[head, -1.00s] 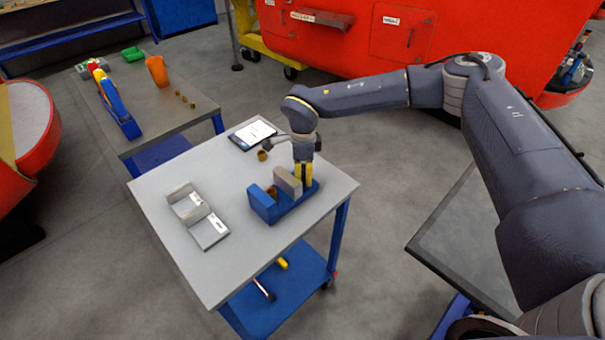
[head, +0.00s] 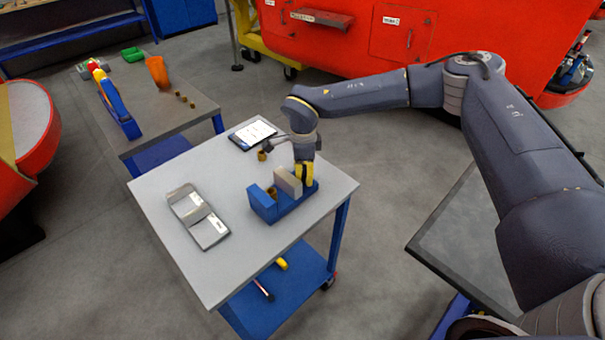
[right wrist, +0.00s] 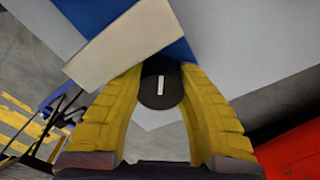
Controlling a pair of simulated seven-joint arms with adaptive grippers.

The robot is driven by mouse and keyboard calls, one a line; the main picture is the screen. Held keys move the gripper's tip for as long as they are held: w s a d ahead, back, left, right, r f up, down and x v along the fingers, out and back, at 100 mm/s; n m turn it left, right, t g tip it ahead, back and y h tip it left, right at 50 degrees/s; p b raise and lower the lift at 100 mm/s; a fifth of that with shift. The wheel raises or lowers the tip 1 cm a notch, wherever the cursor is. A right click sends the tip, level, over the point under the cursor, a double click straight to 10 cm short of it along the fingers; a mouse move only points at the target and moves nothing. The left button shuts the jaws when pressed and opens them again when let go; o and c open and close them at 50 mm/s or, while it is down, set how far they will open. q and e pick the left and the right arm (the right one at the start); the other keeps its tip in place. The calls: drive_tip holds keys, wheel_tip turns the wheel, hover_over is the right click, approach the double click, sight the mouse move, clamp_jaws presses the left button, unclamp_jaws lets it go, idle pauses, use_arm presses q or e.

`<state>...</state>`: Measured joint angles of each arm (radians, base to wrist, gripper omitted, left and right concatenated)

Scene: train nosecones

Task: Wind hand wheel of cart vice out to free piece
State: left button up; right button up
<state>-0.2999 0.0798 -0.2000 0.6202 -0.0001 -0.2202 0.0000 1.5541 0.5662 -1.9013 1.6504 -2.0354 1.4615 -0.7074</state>
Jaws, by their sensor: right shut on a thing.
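The blue cart vice (head: 283,208) sits on the grey cart top, with a blue end block at its left and a pale jaw plate (head: 288,181) at its right. A small brown piece (head: 272,191) shows between block and plate; whether both touch it is unclear. My right gripper (head: 304,176) points down at the vice's right end. In the right wrist view, its yellow fingers are shut on the black round hand wheel (right wrist: 160,92), which has a white mark upright on its face. The pale plate (right wrist: 115,45) is close beyond the left finger. My left gripper is out of view.
A tablet (head: 252,133) and a small brass part (head: 262,155) lie on the cart top (head: 235,272) behind the vice. A grey hinged case (head: 200,217) lies left of it. A second table (head: 165,130) holds an orange cup and several small parts. The cart's front corner is clear.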

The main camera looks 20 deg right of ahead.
sight(305, 170)
drive_tip(key=shift+s+d+f, duration=0.15)
drive_tip(key=shift+d+f, duration=0.1)
idle(0.3)
drive_tip(key=o, duration=1.4)
drive_tip(key=shift+c, duration=0.2)
drive_tip(key=shift+a, duration=0.1)
drive_tip(key=shift+r, duration=0.2)
drive_tip(key=shift+a+r, duration=0.1)
drive_tip(key=shift+r, duration=0.15)
drive_tip(key=shift+d+r, duration=0.2)
drive_tip(key=shift+r, duration=3.45)
